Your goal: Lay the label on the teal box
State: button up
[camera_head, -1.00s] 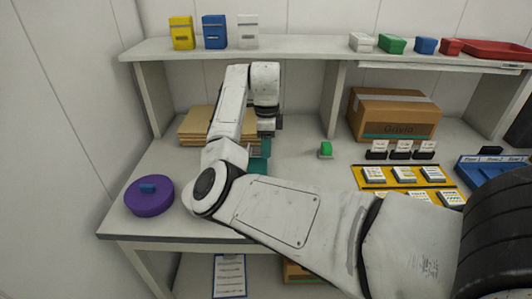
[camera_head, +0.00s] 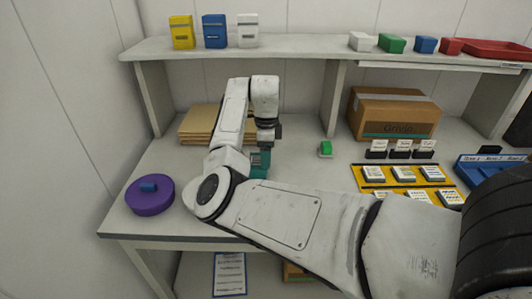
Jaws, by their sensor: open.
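The teal box (camera_head: 258,171) stands on the table left of centre, partly hidden by my arm. My gripper (camera_head: 264,148) points down right over the box, at its top or just above it. The fingers are small and dark here, and I cannot tell whether they touch the box. The gripper is open. I cannot make out a label on the box or between the fingers. Small white printed pieces (camera_head: 403,173) sit on a yellow mat (camera_head: 436,176) at the right, partly behind my arm.
A purple round container (camera_head: 150,198) stands at the left front edge. Brown flat cardboard (camera_head: 197,126) lies behind my arm. A carton (camera_head: 393,116) stands at the back right. A small green item (camera_head: 326,147) is right of the gripper. A shelf (camera_head: 300,47) runs above the table.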

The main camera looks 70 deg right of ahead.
jog(key=shift+r, duration=0.1)
notch_tip(320, 180, up, 12)
dwell(0.5)
